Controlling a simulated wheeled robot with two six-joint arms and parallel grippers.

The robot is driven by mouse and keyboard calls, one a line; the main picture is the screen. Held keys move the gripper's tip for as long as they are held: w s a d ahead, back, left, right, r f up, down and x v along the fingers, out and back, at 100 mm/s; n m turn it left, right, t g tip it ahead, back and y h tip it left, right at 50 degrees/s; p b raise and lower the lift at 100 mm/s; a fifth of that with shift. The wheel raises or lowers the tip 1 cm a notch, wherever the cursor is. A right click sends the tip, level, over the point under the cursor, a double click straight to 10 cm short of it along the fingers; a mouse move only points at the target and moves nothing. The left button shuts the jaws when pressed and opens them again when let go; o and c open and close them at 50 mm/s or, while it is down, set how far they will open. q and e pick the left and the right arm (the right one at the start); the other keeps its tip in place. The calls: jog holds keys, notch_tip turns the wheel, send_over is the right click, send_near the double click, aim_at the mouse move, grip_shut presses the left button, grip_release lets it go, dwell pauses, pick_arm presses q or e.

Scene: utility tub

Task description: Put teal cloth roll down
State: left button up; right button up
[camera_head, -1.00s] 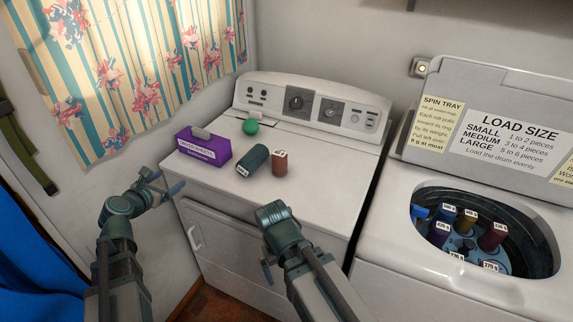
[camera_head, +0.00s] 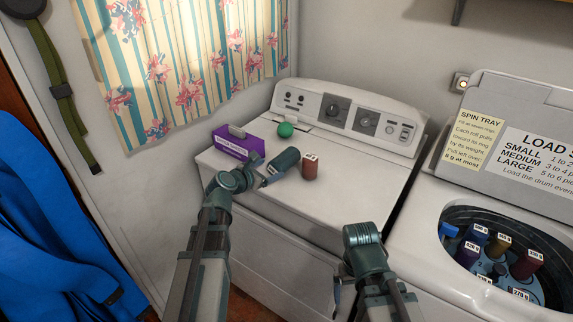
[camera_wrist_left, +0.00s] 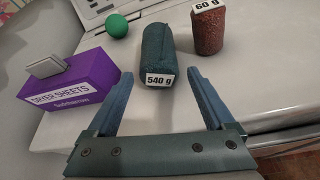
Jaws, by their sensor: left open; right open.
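The teal cloth roll (camera_head: 284,161) lies on its side on top of the white dryer. In the left wrist view the teal roll (camera_wrist_left: 158,50) shows a 540 g label on its near end. My left gripper (camera_head: 258,177) is at the roll's near end in the head view. In the left wrist view the fingers (camera_wrist_left: 158,98) are open, spread on either side of the label end and a little short of it, with nothing between them. My right gripper (camera_head: 340,290) is open and empty in front of the dryer, partly hidden behind its own wrist.
A brown roll (camera_head: 310,169) labelled 60 g stands right of the teal roll. A purple dryer sheets box (camera_head: 238,144) and a green ball (camera_head: 286,130) are left and behind. The washer tub (camera_head: 464,216) at right holds several labelled rolls.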

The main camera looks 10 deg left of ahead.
aim_at(284, 162)
pick_arm(q)
jog(key=b+x, duration=0.3)
jog(key=x, duration=0.8)
jog(key=shift+w+a+b, duration=0.15)
jog(key=shift+w+b, duration=0.1)
jog(key=shift+b, duration=0.1)
jog(key=shift+s, duration=0.1)
grip_shut()
